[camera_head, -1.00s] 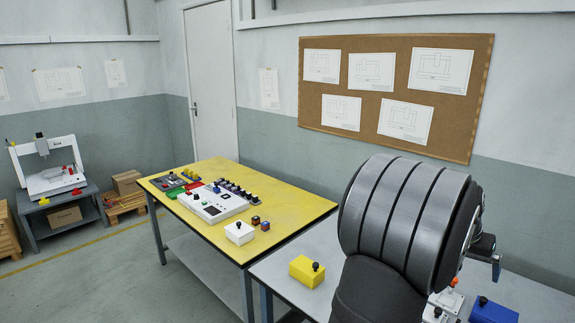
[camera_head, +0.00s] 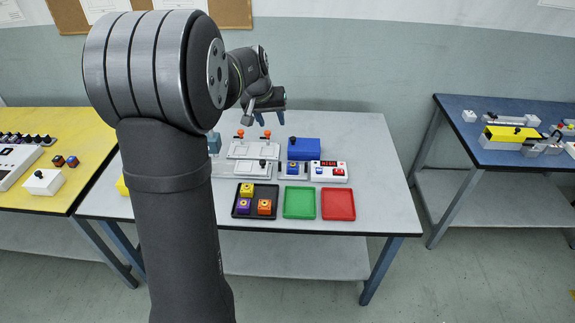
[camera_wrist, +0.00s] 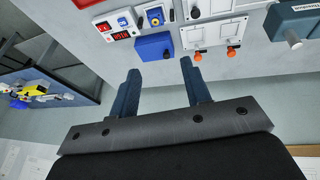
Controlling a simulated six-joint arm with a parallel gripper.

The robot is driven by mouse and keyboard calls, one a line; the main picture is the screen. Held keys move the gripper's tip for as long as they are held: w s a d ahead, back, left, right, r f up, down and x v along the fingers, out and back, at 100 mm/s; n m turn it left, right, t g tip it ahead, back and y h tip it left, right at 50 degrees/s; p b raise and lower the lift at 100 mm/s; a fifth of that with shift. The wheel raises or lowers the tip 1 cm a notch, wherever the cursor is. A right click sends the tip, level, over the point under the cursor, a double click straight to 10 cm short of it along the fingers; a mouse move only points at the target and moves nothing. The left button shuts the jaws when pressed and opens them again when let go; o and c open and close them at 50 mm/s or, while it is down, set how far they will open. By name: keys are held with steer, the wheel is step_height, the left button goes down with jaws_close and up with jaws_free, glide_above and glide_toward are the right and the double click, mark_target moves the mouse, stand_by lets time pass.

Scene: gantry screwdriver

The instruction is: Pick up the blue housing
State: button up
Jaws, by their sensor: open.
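The blue housing (camera_head: 293,168) is a small blue block with a yellow round centre. It sits in a white-grey fixture on the grey table, just in front of a larger blue box with a black knob (camera_head: 304,149). In the wrist view the housing (camera_wrist: 155,16) is near the top edge, with the blue box (camera_wrist: 154,48) between it and my fingers. My gripper (camera_head: 271,119) is above the back of the table, behind and left of the blue box. Its two fingers (camera_wrist: 160,76) are apart with nothing between them.
Black (camera_head: 271,210), green (camera_head: 299,203) and red (camera_head: 337,204) trays lie at the table front; the black one holds yellow, purple and orange blocks. A white panel with red displays (camera_head: 328,172) is right of the housing. A white fixture with orange knobs (camera_head: 253,150) is left.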

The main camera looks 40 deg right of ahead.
steer(key=t+y, duration=0.1)
steer(key=t, duration=0.1)
glide_toward(293, 165)
steer(key=x, duration=0.3)
steer(key=shift+f, duration=0.3)
steer(key=shift+x, duration=2.95)
steer(key=shift+w+r, duration=0.1)
steer(key=shift+c, duration=0.4)
steer(key=c, duration=0.7)
